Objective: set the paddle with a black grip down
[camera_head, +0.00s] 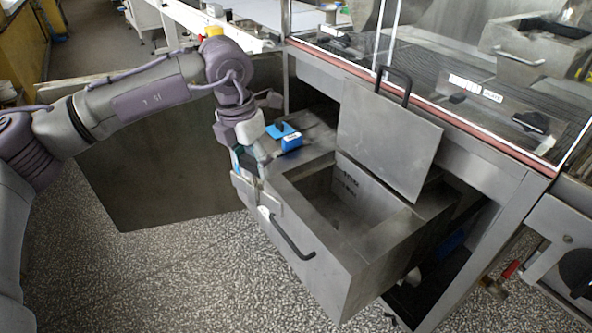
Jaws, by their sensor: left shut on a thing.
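My left gripper (262,157) reaches down over the near left corner of the open metal tank (312,262). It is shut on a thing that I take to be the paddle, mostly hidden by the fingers. The black grip cannot be made out clearly. A blue flat piece with a small dark part (283,131) and a blue block with a white label (292,142) show just right of the fingers. I cannot tell whether either belongs to the held thing or whether it touches the tank top. My right gripper is out of view.
A square metal plate with a black handle (388,140) stands tilted up at the tank's back edge. The tank front has a black bar handle (290,240). A glass-covered machine (470,75) stands behind. Speckled floor (190,275) lies open in front.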

